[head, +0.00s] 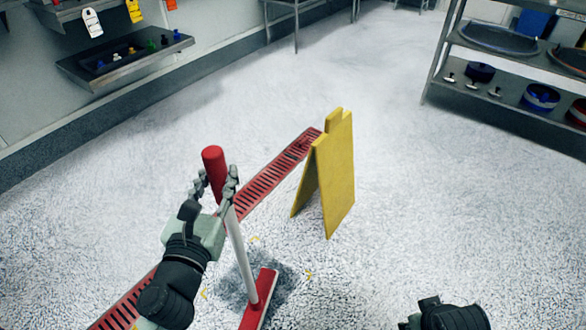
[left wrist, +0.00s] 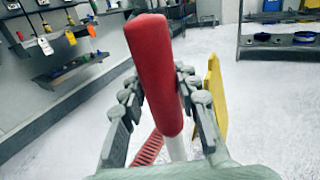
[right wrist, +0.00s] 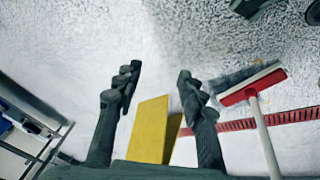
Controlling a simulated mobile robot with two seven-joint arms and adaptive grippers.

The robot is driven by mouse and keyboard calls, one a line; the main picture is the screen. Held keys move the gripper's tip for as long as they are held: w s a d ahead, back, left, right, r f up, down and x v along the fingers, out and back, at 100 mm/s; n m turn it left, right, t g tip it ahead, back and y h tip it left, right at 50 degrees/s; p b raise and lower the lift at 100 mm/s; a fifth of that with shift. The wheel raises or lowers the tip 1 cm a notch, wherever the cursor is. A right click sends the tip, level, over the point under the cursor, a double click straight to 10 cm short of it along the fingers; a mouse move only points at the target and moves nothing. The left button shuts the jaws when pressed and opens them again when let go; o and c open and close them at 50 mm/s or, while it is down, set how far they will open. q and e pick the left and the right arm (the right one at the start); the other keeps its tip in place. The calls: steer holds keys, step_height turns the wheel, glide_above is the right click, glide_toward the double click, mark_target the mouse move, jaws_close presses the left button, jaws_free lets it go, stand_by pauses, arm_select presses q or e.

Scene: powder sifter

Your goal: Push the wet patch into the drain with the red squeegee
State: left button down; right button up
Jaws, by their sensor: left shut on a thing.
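The red squeegee has a red handle grip (head: 213,170), a white pole and a red head (head: 260,300) on the floor. My left gripper (head: 222,190) is shut on the grip, which also shows in the left wrist view (left wrist: 155,70). The dark wet patch (head: 238,282) lies around and left of the squeegee head, with small yellow corner marks about it. The red slotted drain (head: 262,185) runs diagonally across the floor, behind the left arm. My right gripper (right wrist: 157,85) is open and empty; only part of it shows low in the head view.
A yellow folding floor sign (head: 340,175) stands right of the drain, near its far end. A shelf rack (head: 490,80) with pans stands at the far right. A wall shelf (head: 120,65) hangs at the left. The floor between is clear.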

arm_select(q)
steer(key=w+d+m+g+h+p, duration=0.15)
steer(key=d+m+h, duration=0.3)
steer(key=d, duration=0.75)
steer(key=shift+n+h, duration=0.25)
steer(key=shift+h, duration=0.3)
steer(key=shift+s+d+f+b, duration=0.1)
steer(key=shift+d+f+b, duration=0.1)
steer(key=shift+f+b, duration=0.6)
steer(key=shift+s+d+f+b, duration=0.15)
steer(key=shift+f+b, duration=0.35)
steer(key=shift+b, duration=0.55)
steer(key=shift+d+f+b, duration=0.25)
steer(key=shift+f+b, duration=0.4)
steer(key=shift+b, duration=0.25)
arm_select(e)
step_height(320, 180, up, 8)
steer(key=t, duration=0.1)
steer(key=shift+s+a, duration=0.35)
arm_select(q)
steer(key=shift+f+b, duration=0.45)
steer(key=shift+f, duration=0.25)
arm_select(e)
steer(key=shift+f, duration=0.5)
arm_select(q)
steer(key=shift+a, duration=0.1)
arm_select(e)
steer(key=shift+r, duration=0.1)
